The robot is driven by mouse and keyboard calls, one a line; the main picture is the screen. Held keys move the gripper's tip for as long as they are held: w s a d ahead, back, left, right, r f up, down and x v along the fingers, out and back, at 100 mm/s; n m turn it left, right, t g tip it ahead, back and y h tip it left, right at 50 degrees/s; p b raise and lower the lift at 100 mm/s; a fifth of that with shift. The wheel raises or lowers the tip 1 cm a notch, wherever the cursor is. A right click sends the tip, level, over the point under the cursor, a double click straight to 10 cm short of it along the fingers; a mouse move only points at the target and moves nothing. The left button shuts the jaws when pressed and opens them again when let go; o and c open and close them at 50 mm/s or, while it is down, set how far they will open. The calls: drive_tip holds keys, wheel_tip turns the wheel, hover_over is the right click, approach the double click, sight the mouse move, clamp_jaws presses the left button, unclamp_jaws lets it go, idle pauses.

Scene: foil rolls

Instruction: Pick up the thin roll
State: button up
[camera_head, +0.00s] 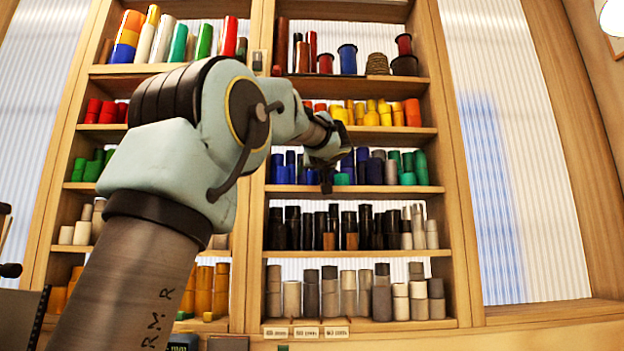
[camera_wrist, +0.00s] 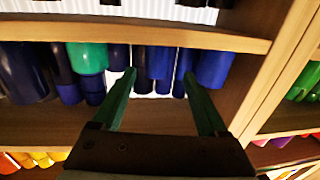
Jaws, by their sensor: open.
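Several blue rolls stand on the middle shelf of the right-hand rack in the head view. My gripper (camera_head: 327,172) reaches in front of that shelf, partly covering the rolls. The wrist view shows the same shelf upside down. There my gripper (camera_wrist: 159,78) is open and empty, its green fingers pointing at the blue row. A narrow dark blue roll (camera_wrist: 183,72) shows near the right fingertip, beside a wider blue roll (camera_wrist: 214,68). Other slim blue rolls (camera_wrist: 160,62) show between the fingers. I cannot tell which one the task calls thin.
A green roll (camera_wrist: 88,57) stands left of the fingers in the wrist view. A wooden upright (camera_wrist: 272,70) bounds the bay on the right there. Shelf boards (camera_head: 390,189) run below and above the row. Black rolls (camera_head: 292,228) fill the shelf below; yellow rolls (camera_head: 371,113) stand above.

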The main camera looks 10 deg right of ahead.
sight(313, 173)
drive_tip(key=w, duration=0.2)
drive_tip(key=w+p, duration=0.1)
drive_tip(key=shift+w+d+r, duration=0.1)
drive_tip(key=shift+w+d, duration=0.3)
drive_tip(key=shift+w, duration=0.5)
clamp_jaws()
